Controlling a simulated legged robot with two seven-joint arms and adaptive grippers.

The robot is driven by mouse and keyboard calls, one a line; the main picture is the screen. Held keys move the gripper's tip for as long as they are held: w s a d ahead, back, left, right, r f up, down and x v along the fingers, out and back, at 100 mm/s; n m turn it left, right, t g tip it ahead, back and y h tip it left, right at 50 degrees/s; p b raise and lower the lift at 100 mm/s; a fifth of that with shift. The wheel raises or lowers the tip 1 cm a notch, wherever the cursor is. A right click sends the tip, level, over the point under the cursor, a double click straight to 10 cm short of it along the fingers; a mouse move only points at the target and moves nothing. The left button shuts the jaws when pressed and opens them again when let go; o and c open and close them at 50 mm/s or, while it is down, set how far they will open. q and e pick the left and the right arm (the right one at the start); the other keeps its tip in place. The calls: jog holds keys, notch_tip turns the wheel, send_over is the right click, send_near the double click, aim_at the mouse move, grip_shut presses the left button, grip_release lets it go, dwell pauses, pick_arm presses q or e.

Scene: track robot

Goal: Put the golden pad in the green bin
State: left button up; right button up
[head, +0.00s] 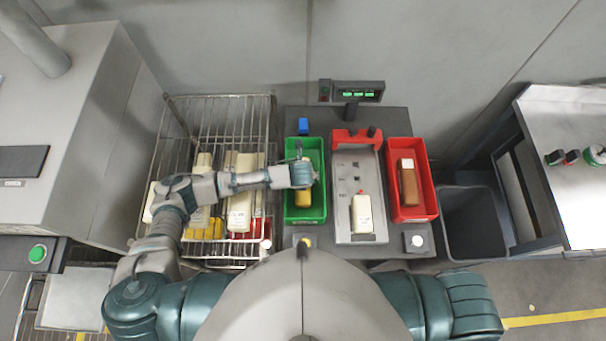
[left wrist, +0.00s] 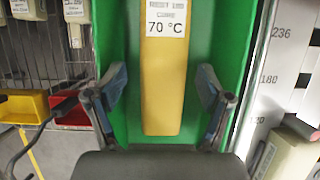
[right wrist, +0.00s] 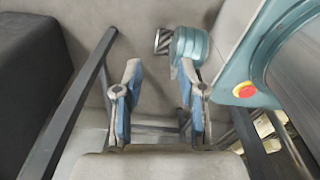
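The golden pad (left wrist: 162,90) is a long yellow block with a white "70 °C" label. It lies in the green bin (left wrist: 112,40), seen from above in the left wrist view. In the head view the pad (head: 302,197) shows partly beneath my left gripper (head: 304,172), which hangs over the green bin (head: 305,214). In the left wrist view my left gripper (left wrist: 160,100) is open, its fingers on either side of the pad and apart from it. My right gripper (right wrist: 160,100) is open and empty in the right wrist view, away from the bins.
A grey scale fixture (head: 344,228) with a cream pad (head: 362,213) stands right of the green bin. A red bin (head: 424,208) holding a brown pad (head: 408,186) is further right. A wire rack (head: 220,104) with several pads is at left. A dark open container (head: 474,225) stands far right.

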pick_arm(q)
jog(key=shift+a, duration=0.1)
jog(key=shift+d, duration=1.1)
jog(key=shift+a, duration=0.8)
jog(key=v, duration=1.1)
jog(key=shift+a+r, duration=0.15)
jog(key=shift+r, duration=0.25)
pick_arm(e)
jog(key=shift+d, duration=0.5)
pick_arm(q)
jog(key=shift+s, duration=0.1)
